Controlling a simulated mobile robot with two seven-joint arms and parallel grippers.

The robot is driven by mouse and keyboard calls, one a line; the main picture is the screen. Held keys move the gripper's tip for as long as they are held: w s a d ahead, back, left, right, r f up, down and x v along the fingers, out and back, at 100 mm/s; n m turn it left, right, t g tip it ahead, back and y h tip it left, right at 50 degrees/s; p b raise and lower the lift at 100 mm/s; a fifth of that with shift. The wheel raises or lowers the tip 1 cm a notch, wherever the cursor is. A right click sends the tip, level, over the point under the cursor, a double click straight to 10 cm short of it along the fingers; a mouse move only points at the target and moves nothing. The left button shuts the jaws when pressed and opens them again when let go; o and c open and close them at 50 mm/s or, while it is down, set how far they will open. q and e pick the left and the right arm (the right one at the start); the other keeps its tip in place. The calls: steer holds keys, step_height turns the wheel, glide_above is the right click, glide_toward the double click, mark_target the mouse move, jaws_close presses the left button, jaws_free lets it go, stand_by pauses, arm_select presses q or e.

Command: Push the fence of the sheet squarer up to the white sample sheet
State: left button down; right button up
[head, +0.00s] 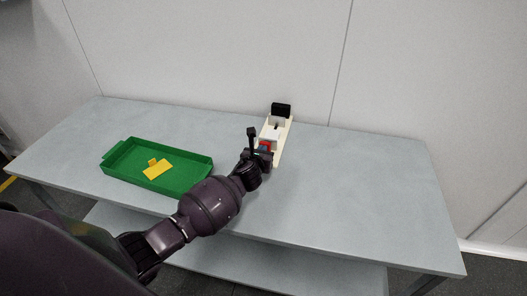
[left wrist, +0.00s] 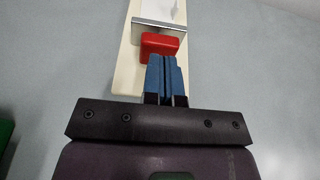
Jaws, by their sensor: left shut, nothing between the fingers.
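The sheet squarer is a long cream board (head: 284,142) lying lengthwise away from me on the table, with a black block (head: 281,109) at its far end. The white sample sheet (left wrist: 160,9) lies on it, partly out of the left wrist frame. The fence (left wrist: 159,27) is a grey metal strip across the board, with a red block (left wrist: 160,45) on its near side. The sheet's near edge appears close to the fence; I cannot tell if they touch. My left gripper (left wrist: 166,62) is shut and empty, its blue fingertips right at the red block, contact unclear.
A green tray (head: 118,164) with a yellow piece (head: 158,169) in it stands on the left of the grey table (head: 360,190). The table right of the squarer is clear. A pale wall rises behind the table.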

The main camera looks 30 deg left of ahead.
mark_target(266, 143)
arm_select(q)
steer(key=shift+w+a, duration=0.1)
steer(key=shift+w, duration=0.35)
arm_select(e)
steer(key=shift+w+r, duration=0.2)
steer(key=shift+w, duration=0.15)
arm_select(q)
steer(key=x, duration=0.1)
steer(key=b+x, duration=0.1)
steer(key=x, duration=0.1)
steer(key=shift+w+r, duration=0.25)
steer(key=shift+r, duration=0.1)
steer(key=shift+w+a, duration=0.15)
steer(key=shift+w, duration=0.2)
steer(key=shift+w+a+r, duration=0.1)
steer(key=shift+w, duration=0.15)
arm_select(e)
steer(key=shift+a+f, duration=0.1)
steer(key=shift+f, duration=0.35)
steer(key=shift+r, duration=0.1)
